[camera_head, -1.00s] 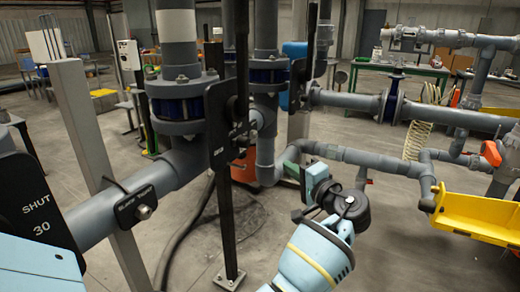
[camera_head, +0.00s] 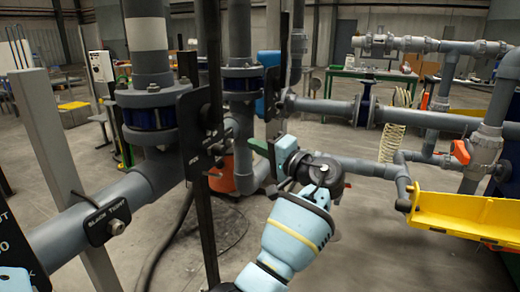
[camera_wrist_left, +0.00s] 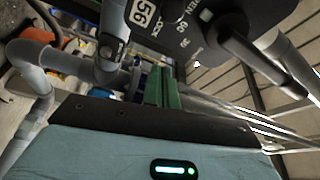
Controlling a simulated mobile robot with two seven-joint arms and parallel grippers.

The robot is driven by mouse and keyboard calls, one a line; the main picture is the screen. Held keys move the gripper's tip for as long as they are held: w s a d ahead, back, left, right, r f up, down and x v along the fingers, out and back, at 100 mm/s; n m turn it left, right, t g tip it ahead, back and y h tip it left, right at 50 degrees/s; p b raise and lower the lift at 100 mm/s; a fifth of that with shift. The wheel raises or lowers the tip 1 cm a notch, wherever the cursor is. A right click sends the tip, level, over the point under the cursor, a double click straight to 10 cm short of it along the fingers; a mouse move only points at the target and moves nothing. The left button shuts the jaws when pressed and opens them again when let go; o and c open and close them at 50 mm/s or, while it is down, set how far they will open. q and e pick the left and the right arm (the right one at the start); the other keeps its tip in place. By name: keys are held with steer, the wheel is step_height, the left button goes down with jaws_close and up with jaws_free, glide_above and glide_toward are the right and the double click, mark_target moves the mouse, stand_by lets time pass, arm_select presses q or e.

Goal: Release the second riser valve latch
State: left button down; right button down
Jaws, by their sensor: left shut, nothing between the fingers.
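My left gripper (camera_head: 261,148) has green fingers that are shut with nothing between them. They point left toward the black plate (camera_head: 192,145) on the riser piping and appear apart from it. The fingers also show in the left wrist view (camera_wrist_left: 163,88). There, a dark plate (camera_wrist_left: 170,25) with "56", "LOCK" and "OPEN" lettering lies just beyond them, with a dark rod-like handle (camera_wrist_left: 262,60) to their right. In the head view, a first riser (camera_head: 148,55) stands at left and a second riser (camera_head: 240,55) behind it. I cannot clearly make out the latch. My right gripper is not in view.
A dark upright post (camera_head: 205,225) stands left of my arm. A grey pipe (camera_head: 75,232) with a black labelled tag (camera_head: 107,220) runs at lower left. A yellow tray (camera_head: 465,215) and orange-handled valve (camera_head: 461,152) are at right. Floor between is open.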

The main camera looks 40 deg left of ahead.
mark_target(217, 150)
arm_select(q)
steer(key=a, duration=0.2)
steer(key=s+a, duration=0.1)
steer(key=a, duration=0.1)
steer(key=a+p, duration=0.1)
steer(key=a, duration=0.1)
steer(key=shift+s, duration=0.3)
steer(key=shift+s+d+f, duration=0.1)
steer(key=shift+s+d, duration=0.1)
steer(key=shift+s, duration=0.3)
steer(key=shift+s+d+f, duration=0.1)
steer(key=shift+s+d, duration=0.05)
steer(key=shift+s, duration=0.3)
